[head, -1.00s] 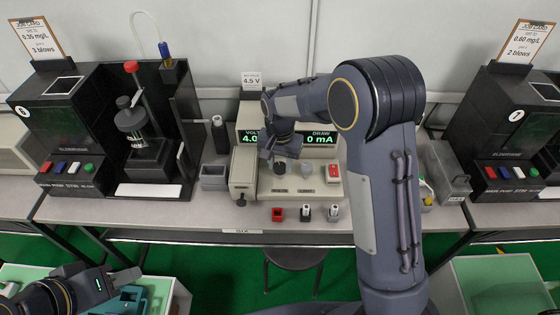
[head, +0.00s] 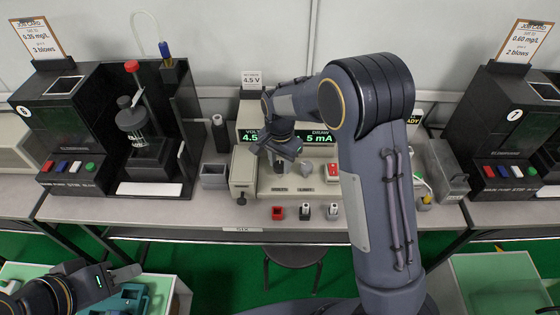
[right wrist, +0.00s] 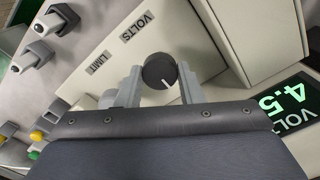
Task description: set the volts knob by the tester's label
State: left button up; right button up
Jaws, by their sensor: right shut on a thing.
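The tester (head: 247,140) is a beige box on the middle bench. Its green display (head: 315,136) shows VOLTS beginning 4.5, partly covered by my arm, and DRAW ending in 5 mA. The label card (head: 252,80) above it reads 4.5 V. In the right wrist view the dark volts knob (right wrist: 160,71) with a white pointer line sits between the fingers of my right gripper (right wrist: 158,82), which is shut on it. The right gripper also shows in the head view (head: 276,160), hiding the knob there. My left gripper (head: 130,273) is at lower left, away from the tester; its jaws are unclear.
A grey limit knob (head: 307,168) and a red switch (head: 332,173) are on the tester's panel. Small red, black and grey pieces (head: 278,212) line the bench front.

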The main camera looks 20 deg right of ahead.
aim_at(280, 165)
jog(key=o, duration=1)
jog(key=shift+r, duration=0.15)
notch_tip(280, 165, up, 8)
jog(key=shift+f, duration=0.2)
